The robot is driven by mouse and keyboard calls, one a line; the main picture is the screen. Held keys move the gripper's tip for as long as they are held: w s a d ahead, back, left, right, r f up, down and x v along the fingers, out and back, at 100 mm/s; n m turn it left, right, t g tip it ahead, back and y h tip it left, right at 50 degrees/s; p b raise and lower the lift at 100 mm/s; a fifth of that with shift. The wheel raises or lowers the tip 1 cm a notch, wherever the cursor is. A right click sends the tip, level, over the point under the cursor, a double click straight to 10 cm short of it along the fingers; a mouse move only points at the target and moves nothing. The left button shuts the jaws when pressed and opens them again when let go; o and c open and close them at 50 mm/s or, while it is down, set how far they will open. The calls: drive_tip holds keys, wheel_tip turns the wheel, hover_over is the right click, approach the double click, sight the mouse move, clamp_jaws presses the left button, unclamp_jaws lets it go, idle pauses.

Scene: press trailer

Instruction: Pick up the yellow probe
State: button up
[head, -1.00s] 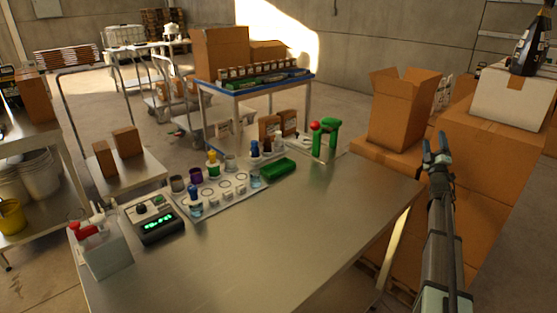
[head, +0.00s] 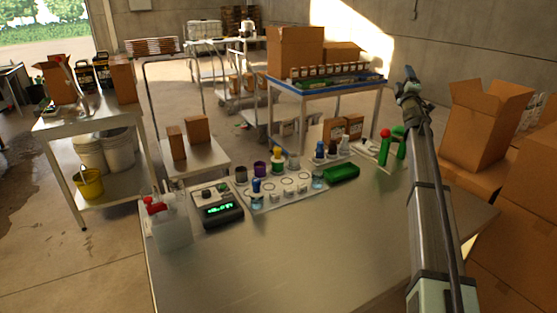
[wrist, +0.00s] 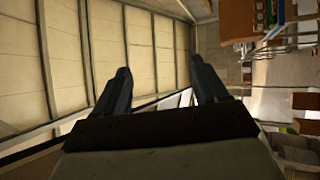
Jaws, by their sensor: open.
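A small yellow-topped piece (head: 277,154), the only probe-like yellow item I can make out, stands upright at the back of a white tray (head: 244,203) on the steel table. It is too small to tell its exact shape. My gripper (head: 409,76) is raised at the right, far from the tray and above the table's far right corner. In the wrist view my gripper (wrist: 161,75) has its two dark fingers apart with nothing between them.
Blue-topped (head: 256,186) and purple (head: 259,168) pieces stand near the yellow one. A digital meter (head: 218,206), a green case (head: 342,173) and a green stand with a red ball (head: 393,146) are also on the steel table (head: 330,240). Its front is clear.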

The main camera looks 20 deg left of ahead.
drive_tip(key=w+a+f+m+g+h, duration=0.45)
drive_tip(key=w+a+f, duration=0.2)
drive_tip(key=a, duration=0.25)
drive_tip(key=m+g, duration=0.3)
drive_tip(key=g, duration=1.5)
hover_over(278, 158)
drive_tip(key=w, duration=0.2)
drive_tip(key=shift+y, duration=0.45)
drive_tip(key=f, duration=1.1)
drive_tip(key=shift+a+f, duration=0.4)
drive_tip(key=shift+s+a, duration=0.15)
wheel_tip(278, 158, down, 8)
drive_tip(key=shift+f, duration=0.25)
drive_tip(key=shift+s+d+f, duration=0.15)
drive_tip(key=shift+f, duration=1.2)
drive_tip(key=shift+s+d+f, duration=0.1)
drive_tip(key=shift+d+f, duration=0.05)
drive_tip(key=shift+f, duration=1.15)
drive_tip(key=shift+c, duration=0.2)
